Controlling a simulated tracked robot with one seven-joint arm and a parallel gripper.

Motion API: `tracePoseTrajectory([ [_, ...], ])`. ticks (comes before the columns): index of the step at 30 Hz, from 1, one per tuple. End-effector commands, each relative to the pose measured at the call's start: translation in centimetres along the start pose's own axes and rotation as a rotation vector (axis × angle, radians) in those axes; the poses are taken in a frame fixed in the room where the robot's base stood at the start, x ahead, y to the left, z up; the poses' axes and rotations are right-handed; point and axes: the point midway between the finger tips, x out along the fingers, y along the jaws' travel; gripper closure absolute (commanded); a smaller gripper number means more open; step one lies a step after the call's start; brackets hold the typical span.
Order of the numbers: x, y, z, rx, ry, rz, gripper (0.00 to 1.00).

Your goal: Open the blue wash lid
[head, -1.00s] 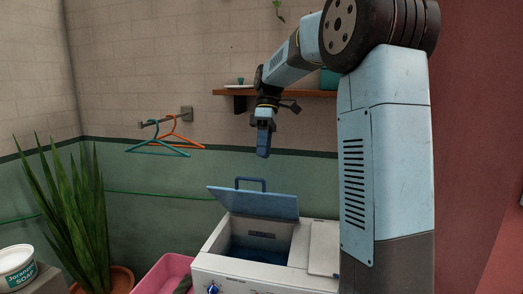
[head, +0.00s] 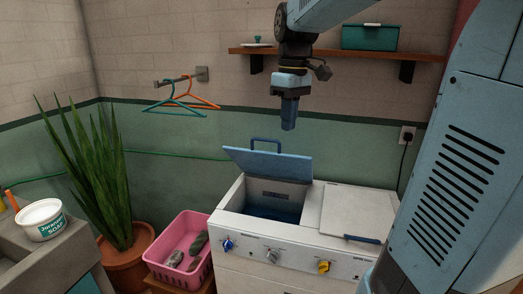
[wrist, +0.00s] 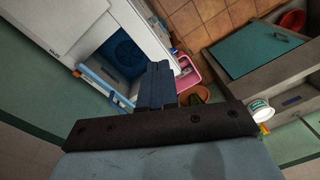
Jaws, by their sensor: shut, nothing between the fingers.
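The blue wash lid (head: 268,164) stands raised and tilted back at the left side of the white washing machine (head: 250,230), with its blue bar handle (head: 266,142) at the top edge. The wash tub (head: 270,208) below it is uncovered, dark blue inside. My gripper (head: 289,122) hangs in the air above the lid, pointing down, shut and empty, apart from the handle. In the wrist view my gripper's fingers (wrist: 158,85) are together, and the lid's light blue edge (wrist: 100,85) shows beside the open tub.
A white second lid (head: 358,213) lies shut at right. A pink basket (head: 183,245) stands left of the machine. A wall shelf (head: 330,54) with a teal box (head: 369,37) is behind my gripper. Hangers (head: 180,105) and a potted plant (head: 85,170) are at left.

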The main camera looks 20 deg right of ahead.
Motion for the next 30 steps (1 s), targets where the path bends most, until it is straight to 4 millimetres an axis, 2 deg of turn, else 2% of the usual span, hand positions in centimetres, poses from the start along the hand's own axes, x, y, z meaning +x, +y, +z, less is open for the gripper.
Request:
tracePoseTrajectory([
  [1, 0.1, -0.8, 1.1, 0.033, 0.022, 0.028, 1.0],
  [6, 1.3, -2.3, 4.0, 0.154, 0.093, 0.102, 1.0],
  [15, 4.0, -3.5, 7.8, 0.284, 0.176, 0.172, 1.0],
  [22, 7.2, -3.2, 10.0, 0.317, 0.177, 0.203, 1.0],
  [30, 11.2, -1.9, 11.0, 0.249, 0.074, 0.23, 1.0],
])
